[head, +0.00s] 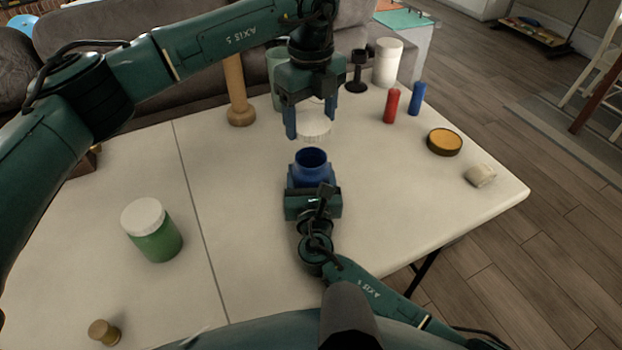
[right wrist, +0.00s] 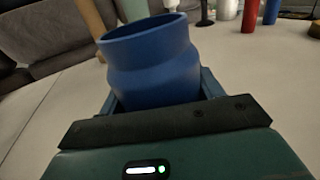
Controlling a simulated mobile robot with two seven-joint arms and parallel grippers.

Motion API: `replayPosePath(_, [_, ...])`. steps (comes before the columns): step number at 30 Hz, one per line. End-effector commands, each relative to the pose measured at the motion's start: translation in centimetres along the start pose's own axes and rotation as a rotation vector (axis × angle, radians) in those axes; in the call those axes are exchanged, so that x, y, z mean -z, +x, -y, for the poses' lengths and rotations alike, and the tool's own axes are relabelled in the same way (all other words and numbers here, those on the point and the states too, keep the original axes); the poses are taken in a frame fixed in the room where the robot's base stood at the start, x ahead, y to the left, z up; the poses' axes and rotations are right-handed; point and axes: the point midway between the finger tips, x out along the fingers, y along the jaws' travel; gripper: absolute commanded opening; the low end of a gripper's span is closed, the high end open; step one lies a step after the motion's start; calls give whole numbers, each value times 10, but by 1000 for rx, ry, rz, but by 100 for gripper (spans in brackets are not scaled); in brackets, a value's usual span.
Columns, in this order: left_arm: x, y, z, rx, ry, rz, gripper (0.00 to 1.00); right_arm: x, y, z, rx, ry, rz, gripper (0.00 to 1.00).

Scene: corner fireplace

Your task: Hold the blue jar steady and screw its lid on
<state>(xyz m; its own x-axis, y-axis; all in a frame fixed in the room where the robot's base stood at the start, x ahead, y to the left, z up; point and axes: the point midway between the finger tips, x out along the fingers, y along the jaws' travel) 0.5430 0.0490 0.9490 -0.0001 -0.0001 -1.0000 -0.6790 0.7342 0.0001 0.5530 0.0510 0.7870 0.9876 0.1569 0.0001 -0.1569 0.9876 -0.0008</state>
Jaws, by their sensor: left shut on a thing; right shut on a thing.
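The blue jar (head: 312,160) stands upright and open-topped near the middle of the table; it fills the middle of the right wrist view (right wrist: 150,65). My right gripper (head: 312,186) is shut on the jar's body from the near side. My left gripper (head: 313,120) points down above and slightly beyond the jar, shut on the white ribbed lid (head: 314,124). The lid is apart from the jar, with a gap between it and the jar's rim. The lid's underside is hidden in the head view.
A green jar with a white lid (head: 152,231) stands at left. A wooden post (head: 238,95), a white canister (head: 387,62), red (head: 391,106) and blue (head: 417,99) cylinders and an orange-topped tin (head: 444,142) stand on the table (head: 400,210). A small cork-like piece (head: 105,332) is at near left.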

Motion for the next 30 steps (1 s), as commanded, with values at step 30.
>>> replayPosePath(30, [0,52,0,-1,0,0,47,0,0,0,0,-1,-1,24])
